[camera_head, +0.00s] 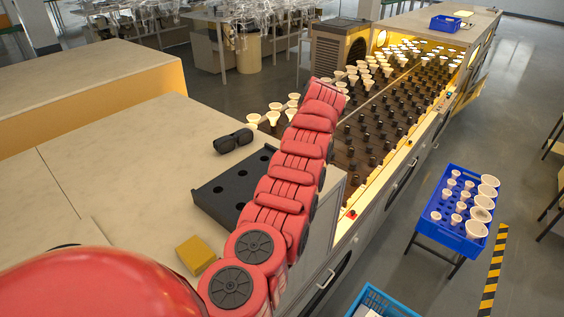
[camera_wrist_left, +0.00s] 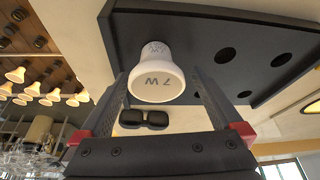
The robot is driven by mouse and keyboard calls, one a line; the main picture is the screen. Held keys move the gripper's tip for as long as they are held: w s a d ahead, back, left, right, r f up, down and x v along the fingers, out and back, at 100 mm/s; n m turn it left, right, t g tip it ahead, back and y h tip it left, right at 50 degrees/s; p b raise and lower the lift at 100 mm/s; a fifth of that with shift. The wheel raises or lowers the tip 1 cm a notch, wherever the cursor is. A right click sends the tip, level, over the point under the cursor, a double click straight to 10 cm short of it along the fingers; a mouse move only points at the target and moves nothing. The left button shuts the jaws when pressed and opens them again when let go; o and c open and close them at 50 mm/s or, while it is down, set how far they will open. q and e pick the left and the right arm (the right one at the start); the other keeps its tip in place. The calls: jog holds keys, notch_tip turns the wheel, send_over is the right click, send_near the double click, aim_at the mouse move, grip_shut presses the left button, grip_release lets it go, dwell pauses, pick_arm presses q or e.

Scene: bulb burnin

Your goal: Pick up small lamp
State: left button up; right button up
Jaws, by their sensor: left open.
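A small white lamp (camera_wrist_left: 158,82) marked "7 W" shows in the left wrist view, at the dark tray with round holes. My left gripper (camera_wrist_left: 160,96) is open, with one finger on each side of the lamp. I cannot tell whether either finger touches it. In the head view the dark tray (camera_head: 208,195) lies on the pale worktop, partly covered by my red left arm. That arm hides the gripper and the lamp there. My right gripper is not in view.
Dark glasses (camera_head: 233,141) and a yellow block (camera_head: 195,255) lie by the tray. A long bed (camera_head: 390,125) of sockets holds several lamps behind. A blue crate (camera_head: 447,228) of lamps stands right. The worktop's left part is clear.

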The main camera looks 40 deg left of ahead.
pick_arm(q)
jog(key=shift+w+d, duration=0.25)
jog(key=shift+d, duration=0.2)
jog(key=shift+c, duration=0.4)
jog(key=shift+w+d, duration=0.15)
jog(key=shift+d, duration=0.05)
jog(key=shift+c, duration=1.2)
jog(key=shift+a, duration=0.1)
jog(key=shift+c, duration=1.3)
jog(key=shift+s+a, duration=0.3)
jog(key=shift+a, duration=0.05)
jog(key=c, duration=0.5)
jog(key=shift+c, duration=1.1)
jog(key=shift+w+d, duration=0.1)
jog(key=shift+d, duration=0.05)
jog(key=shift+r, duration=0.1)
